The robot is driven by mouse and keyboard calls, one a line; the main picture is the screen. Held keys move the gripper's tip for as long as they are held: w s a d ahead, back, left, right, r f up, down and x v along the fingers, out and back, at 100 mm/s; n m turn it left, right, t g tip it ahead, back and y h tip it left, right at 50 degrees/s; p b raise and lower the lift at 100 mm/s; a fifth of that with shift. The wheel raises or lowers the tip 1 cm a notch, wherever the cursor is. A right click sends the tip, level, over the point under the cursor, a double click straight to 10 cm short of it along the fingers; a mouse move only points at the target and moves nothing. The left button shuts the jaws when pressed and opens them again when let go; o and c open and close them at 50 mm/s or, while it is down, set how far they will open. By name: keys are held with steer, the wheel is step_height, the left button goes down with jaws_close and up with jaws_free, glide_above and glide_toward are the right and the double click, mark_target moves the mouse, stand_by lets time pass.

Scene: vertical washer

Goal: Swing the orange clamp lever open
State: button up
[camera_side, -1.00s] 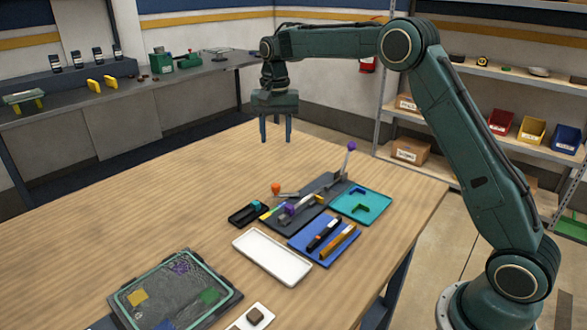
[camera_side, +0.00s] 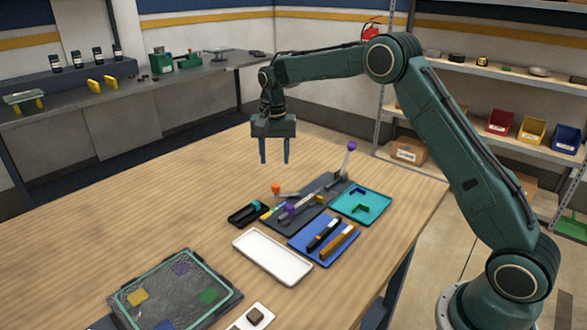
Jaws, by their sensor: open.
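The clamp lever has an orange knob (camera_side: 276,188) at the left end of a grey arm, which lies low over the dark fixture plate (camera_side: 318,196). Two purple knobs belong to the same fixture: one (camera_side: 351,146) tops an upright lever at the back right, the other (camera_side: 291,208) sits low near the front. My gripper (camera_side: 274,160) points straight down with its two fingers apart and nothing between them. It hangs in the air above and behind the orange knob, touching nothing.
A teal tray (camera_side: 377,205), a blue tray with bar-shaped items (camera_side: 303,246), a white tray (camera_side: 252,243) and a small black tray (camera_side: 236,217) surround the fixture. A dark panel with coloured squares (camera_side: 226,285) lies at the front left. The table's left side is clear.

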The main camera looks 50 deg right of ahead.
mark_target(276, 185)
step_height(276, 185, down, 9)
steer(key=shift+r, duration=0.2)
stand_by(0.4)
jaws_close()
